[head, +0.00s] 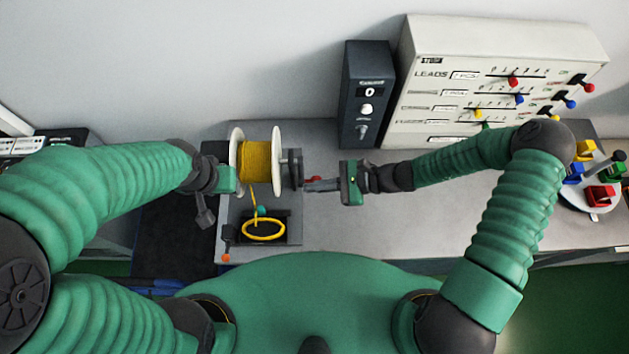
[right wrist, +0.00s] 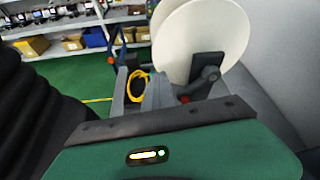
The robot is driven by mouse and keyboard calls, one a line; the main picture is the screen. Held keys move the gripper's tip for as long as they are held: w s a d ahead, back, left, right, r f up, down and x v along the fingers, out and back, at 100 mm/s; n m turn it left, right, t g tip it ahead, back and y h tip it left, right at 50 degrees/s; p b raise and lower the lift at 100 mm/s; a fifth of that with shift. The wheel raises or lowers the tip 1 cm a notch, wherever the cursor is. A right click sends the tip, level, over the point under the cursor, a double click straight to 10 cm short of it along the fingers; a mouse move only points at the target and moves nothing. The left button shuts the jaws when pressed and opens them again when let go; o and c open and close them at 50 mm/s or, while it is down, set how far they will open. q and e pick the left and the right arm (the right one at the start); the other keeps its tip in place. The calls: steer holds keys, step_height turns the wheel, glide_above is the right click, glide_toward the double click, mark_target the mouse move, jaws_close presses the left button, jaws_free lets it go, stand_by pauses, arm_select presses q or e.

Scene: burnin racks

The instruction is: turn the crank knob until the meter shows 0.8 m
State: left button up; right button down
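A spool of yellow wire (head: 258,162) with white flanges stands upright on a grey stand in the head view. Its dark crank (head: 294,168) is on the right side, and a red crank knob (head: 315,179) sticks out rightward. In the right wrist view the crank arm (right wrist: 207,84) lies against the white flange (right wrist: 205,38); the red knob (right wrist: 184,99) is partly hidden. My right gripper (head: 318,185) points left at the knob, overlapping it; contact and finger gap are unclear. My left gripper (head: 220,181) is beside the spool's left flange, its fingers unclear. No meter reading in metres is legible.
A dark box (head: 364,130) with a small display seeming to read 0 stands behind, next to a white LEADS panel (head: 430,50) with coloured sliders. A yellow wire coil (head: 263,229) lies in front of the spool. Coloured blocks (head: 600,196) sit at right. Bench between is clear.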

steer(key=shift+s+d+r, duration=0.1)
steer(key=shift+s+r, duration=0.2)
steer(key=c, duration=1.7)
jaws_free()
steer(key=shift+w, duration=0.1)
